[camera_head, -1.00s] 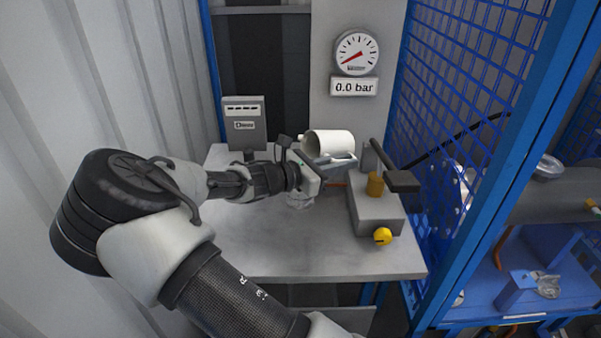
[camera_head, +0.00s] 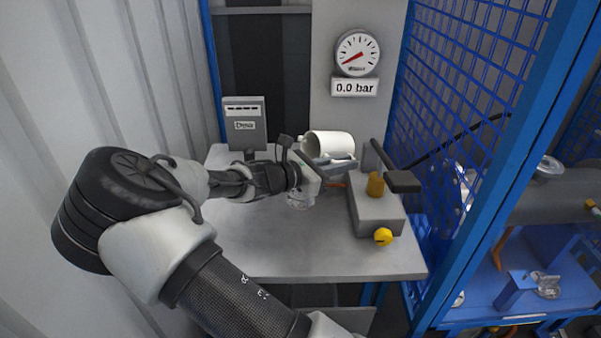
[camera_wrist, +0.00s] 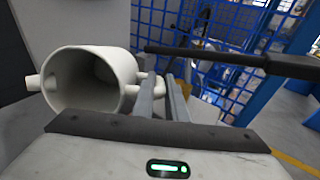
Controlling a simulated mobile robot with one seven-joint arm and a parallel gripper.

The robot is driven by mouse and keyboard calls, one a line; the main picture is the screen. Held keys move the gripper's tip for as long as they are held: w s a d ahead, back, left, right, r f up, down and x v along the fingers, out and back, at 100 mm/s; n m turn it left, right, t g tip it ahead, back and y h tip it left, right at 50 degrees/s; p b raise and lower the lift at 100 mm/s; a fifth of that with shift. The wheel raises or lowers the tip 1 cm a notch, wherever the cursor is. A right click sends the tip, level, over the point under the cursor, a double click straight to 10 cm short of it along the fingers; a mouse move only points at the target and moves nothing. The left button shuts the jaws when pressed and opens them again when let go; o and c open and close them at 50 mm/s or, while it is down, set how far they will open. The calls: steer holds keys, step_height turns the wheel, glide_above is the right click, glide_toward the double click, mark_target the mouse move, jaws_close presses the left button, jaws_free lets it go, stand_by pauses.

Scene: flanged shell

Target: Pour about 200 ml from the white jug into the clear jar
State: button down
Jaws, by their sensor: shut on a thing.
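The white jug (camera_head: 328,144) is held above the table, tipped on its side. In the wrist view the jug (camera_wrist: 93,77) shows its open mouth toward the camera and a spout at the left; the inside looks dark and I cannot tell what it holds. My gripper (camera_wrist: 166,97) is shut on the jug's handle, at the jug's right side in the wrist view. The clear jar (camera_head: 300,199) stands on the table below my gripper, partly hidden by it. I cannot see any stream or the level in the jar.
A grey block with a brass fitting and dark lever (camera_head: 403,181) stands right of the jar, with a yellow knob (camera_head: 383,237) in front. A grey box (camera_head: 245,124) stands at the back left. Blue mesh (camera_head: 455,110) bounds the right. The table's front (camera_head: 290,255) is clear.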

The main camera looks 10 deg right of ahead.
steer(key=d+r+y+p, duration=0.1)
steer(key=p, duration=0.3)
steer(key=shift+r+g+y, duration=0.25)
steer(key=shift+g+y, duration=0.15)
step_height(320, 180, down, 3)
steer(key=shift+d+r+y+p, duration=0.1)
steer(key=shift+r+y+p, duration=0.05)
steer(key=shift+y+p, duration=0.85)
steer(key=shift+f, duration=0.25)
steer(key=shift+w+r+g+p, duration=0.1)
steer(key=shift+r+g+p, duration=0.25)
steer(key=shift+p, duration=0.6)
steer(key=shift+y+p, duration=0.3)
steer(key=shift+f, duration=0.2)
steer(key=shift+r, duration=0.1)
